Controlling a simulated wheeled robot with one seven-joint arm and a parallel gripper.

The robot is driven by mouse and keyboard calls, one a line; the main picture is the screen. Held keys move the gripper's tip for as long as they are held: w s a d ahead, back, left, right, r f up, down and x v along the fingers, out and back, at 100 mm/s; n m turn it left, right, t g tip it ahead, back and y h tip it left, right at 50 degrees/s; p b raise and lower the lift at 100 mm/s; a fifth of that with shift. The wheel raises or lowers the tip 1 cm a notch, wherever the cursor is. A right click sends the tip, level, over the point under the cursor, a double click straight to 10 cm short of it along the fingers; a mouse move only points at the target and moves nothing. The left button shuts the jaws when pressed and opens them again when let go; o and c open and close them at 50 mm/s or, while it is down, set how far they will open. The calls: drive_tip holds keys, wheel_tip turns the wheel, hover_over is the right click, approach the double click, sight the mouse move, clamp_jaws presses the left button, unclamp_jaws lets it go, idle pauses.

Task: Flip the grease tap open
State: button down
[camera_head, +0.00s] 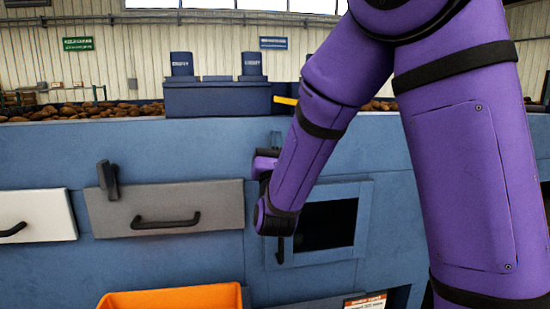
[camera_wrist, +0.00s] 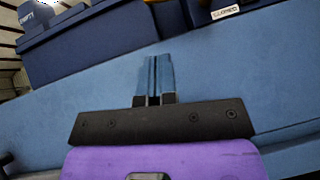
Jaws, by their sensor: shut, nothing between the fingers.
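My gripper (camera_wrist: 157,62) shows in the wrist view with its two fingers side by side, shut and empty, in front of the blue machine wall. In the head view my arm hides most of it. A navy unit (camera_head: 218,100) with two upright cylinders stands on the machine's top edge. It also shows in the wrist view (camera_wrist: 88,40), beyond the fingertips and apart from them. A yellow lever (camera_head: 286,100) sticks out at the unit's right side, partly beside my arm. It may be the grease tap handle, but I cannot tell its position for certain.
A grey drawer (camera_head: 170,222) with a black handle and a white drawer (camera_head: 38,216) are on the left. A dark framed opening (camera_head: 330,222) is behind my arm. An orange crate (camera_head: 175,297) is below. Potatoes (camera_head: 90,110) lie along the top.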

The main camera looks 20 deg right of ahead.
sight(290, 102)
drive_tip(key=r, duration=0.1)
drive_tip(key=w+r, duration=0.1)
drive_tip(key=r, duration=0.1)
drive_tip(key=d+r, duration=0.1)
drive_tip(key=shift+w+d+r, duration=0.1)
drive_tip(key=shift+w+r, duration=0.2)
drive_tip(key=shift+r, duration=0.05)
drive_tip(key=shift+d+r, duration=0.1)
drive_tip(key=shift+r, duration=0.55)
drive_tip(key=shift+w+m+h, duration=0.1)
drive_tip(key=shift+m+h, duration=0.3)
drive_tip(key=shift+m, duration=0.1)
